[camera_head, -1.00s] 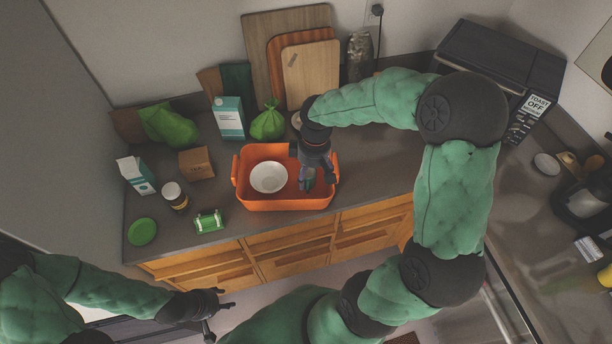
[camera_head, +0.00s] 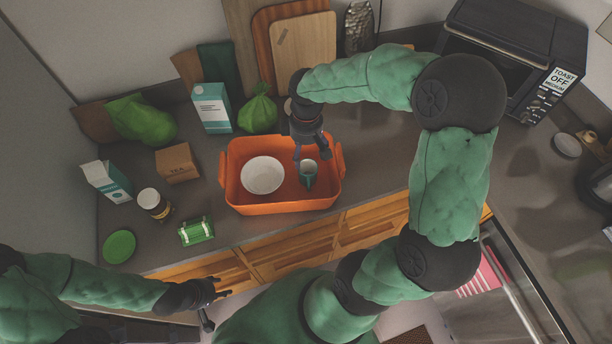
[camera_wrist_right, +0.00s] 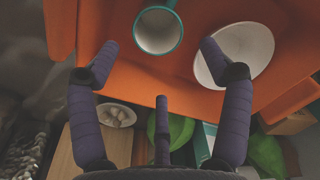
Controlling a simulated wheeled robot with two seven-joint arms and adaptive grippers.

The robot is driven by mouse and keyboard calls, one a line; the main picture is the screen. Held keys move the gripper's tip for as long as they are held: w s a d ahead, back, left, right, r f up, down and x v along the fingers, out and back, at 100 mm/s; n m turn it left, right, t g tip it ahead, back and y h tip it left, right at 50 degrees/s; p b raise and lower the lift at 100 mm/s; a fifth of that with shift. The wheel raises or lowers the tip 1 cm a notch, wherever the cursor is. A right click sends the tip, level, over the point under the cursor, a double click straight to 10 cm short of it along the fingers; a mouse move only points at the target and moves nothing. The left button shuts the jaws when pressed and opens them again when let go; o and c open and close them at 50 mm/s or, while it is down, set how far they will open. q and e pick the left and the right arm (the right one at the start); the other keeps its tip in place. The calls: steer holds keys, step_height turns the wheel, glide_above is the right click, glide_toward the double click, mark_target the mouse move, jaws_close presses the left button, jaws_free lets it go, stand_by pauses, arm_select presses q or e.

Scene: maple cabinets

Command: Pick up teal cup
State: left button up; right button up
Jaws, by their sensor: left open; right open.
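The teal cup (camera_head: 308,174) stands in the right part of the orange tub (camera_head: 285,206), beside a white bowl (camera_head: 262,175). In the right wrist view the cup (camera_wrist_right: 158,28) shows at the top, with its pale inside and teal rim visible. My right gripper (camera_head: 309,148) is above the back of the tub, open and empty. In its wrist view the fingers (camera_wrist_right: 155,60) are spread, with the cup beyond them, apart from them. My left gripper (camera_head: 215,305) is open and empty at the lower left, in front of the counter.
Behind stand another carton (camera_head: 212,107), a green bag (camera_head: 258,110) and cutting boards (camera_head: 303,45). A toaster oven (camera_head: 510,55) is at right.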

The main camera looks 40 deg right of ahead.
glide_above(308, 173)
steer(key=a, duration=0.1)
steer(key=f, duration=0.5)
steer(key=shift+s+a+f+b, duration=0.15)
steer(key=shift+s+f+b, duration=0.1)
steer(key=shift+s+b, duration=0.15)
steer(key=f, duration=0.2)
steer(key=f+b, duration=0.1)
steer(key=f, duration=0.1)
steer(key=shift+s, duration=0.4)
steer(key=shift+f, duration=0.55)
steer(key=c, duration=1.4)
